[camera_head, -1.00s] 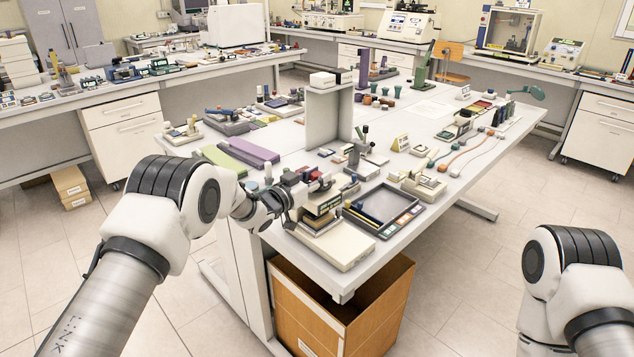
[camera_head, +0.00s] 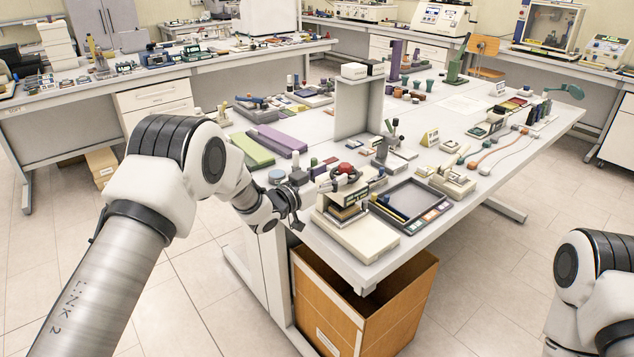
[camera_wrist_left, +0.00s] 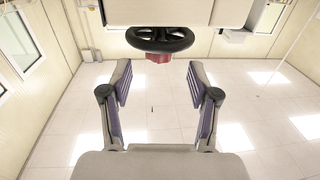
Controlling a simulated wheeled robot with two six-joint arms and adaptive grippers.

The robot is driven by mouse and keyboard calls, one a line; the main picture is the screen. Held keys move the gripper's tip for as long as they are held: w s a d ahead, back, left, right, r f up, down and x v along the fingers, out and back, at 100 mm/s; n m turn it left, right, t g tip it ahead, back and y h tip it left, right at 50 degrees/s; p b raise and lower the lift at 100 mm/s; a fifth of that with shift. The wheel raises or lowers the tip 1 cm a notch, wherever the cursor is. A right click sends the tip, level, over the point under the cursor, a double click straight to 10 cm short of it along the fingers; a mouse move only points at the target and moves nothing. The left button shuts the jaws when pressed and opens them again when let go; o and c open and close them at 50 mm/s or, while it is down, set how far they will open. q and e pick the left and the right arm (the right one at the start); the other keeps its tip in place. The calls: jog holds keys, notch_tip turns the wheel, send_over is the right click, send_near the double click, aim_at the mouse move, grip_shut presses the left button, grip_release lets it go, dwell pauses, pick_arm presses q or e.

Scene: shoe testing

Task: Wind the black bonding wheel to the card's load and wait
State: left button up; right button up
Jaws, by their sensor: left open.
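The black bonding wheel (camera_wrist_left: 160,38) shows at the top middle of the left wrist view, partly cut by the pale body above it. A small red part (camera_wrist_left: 158,57) sits at its lower rim. My left gripper (camera_wrist_left: 160,78) is open and empty, with its fingers below and apart from the wheel. In the head view my left gripper (camera_head: 292,208) is just left of the cream bonding press (camera_head: 368,240), at the near left table corner. My right gripper is out of view.
A dark tray (camera_head: 412,200) lies right of the press. A grey upright stand (camera_head: 352,110) rises behind it. Green (camera_head: 250,150) and purple (camera_head: 282,139) strips lie at the left table edge. An open brown box (camera_head: 325,300) stands on the floor below.

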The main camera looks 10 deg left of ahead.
pick_arm(q)
jog(key=v, duration=0.6)
jog(key=s+f+n+g+y, duration=0.2)
jog(key=s+f+g, duration=0.1)
jog(key=s+f, duration=0.8)
jog(key=s+f+n+g+y, duration=0.25)
jog(key=s+f, duration=0.35)
jog(key=f, duration=0.9)
jog(key=s+a+f+g+y, duration=0.1)
jog(key=s+a+f+g, duration=0.1)
jog(key=s, duration=0.8)
jog(key=s+a+f+n+g+y, duration=0.1)
jog(key=s+a+f+g+y, duration=0.1)
jog(key=s, duration=0.8)
jog(key=s+a+f+n+g+y, duration=0.1)
jog(key=s+g, duration=0.4)
jog(key=s, duration=0.5)
jog(key=shift+s+a+f+g+y, duration=0.35)
jog(key=shift+a+f+y, duration=0.3)
jog(key=shift+a, duration=0.55)
jog(key=shift+w+f, duration=0.1)
